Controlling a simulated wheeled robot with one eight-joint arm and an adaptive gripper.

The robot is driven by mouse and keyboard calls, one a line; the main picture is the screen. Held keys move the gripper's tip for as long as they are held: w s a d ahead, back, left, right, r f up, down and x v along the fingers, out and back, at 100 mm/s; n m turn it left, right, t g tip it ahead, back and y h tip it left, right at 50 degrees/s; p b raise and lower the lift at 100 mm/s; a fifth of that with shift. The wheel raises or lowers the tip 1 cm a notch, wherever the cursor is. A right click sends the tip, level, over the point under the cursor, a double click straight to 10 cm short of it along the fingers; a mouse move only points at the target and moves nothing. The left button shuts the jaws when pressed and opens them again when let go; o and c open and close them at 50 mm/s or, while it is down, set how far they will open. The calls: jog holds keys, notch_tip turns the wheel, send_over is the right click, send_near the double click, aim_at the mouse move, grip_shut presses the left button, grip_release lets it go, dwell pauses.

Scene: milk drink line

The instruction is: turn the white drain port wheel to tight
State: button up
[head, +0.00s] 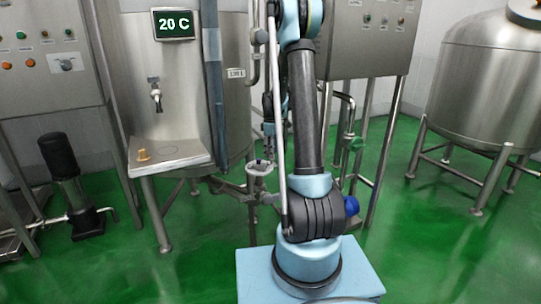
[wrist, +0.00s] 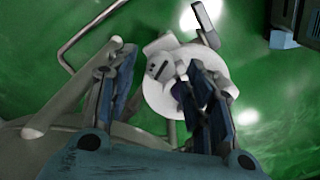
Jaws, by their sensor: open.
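The white drain port wheel (head: 258,170) is low in front of the tank, just left of my arm in the head view. In the wrist view the wheel (wrist: 158,98) is a white disc with a grey hub and a bar sticking up at its upper right. My gripper (wrist: 160,82) is open, its two dark fingers spread, one left of the wheel and one overlapping its right side. I cannot tell whether the fingers touch it. In the head view, my arm hides much of the gripper. No tight mark is readable.
A steel shelf (head: 172,156) with a small brass fitting stands left of the wheel, below a tap (head: 155,93) and a 20 C display (head: 173,24). A green valve wheel (head: 354,143) is on pipes to the right. Green floor is open at the right front.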

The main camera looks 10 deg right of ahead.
jog(key=shift+f, duration=0.75)
jog(key=c, duration=1)
jog(key=shift+c, duration=0.2)
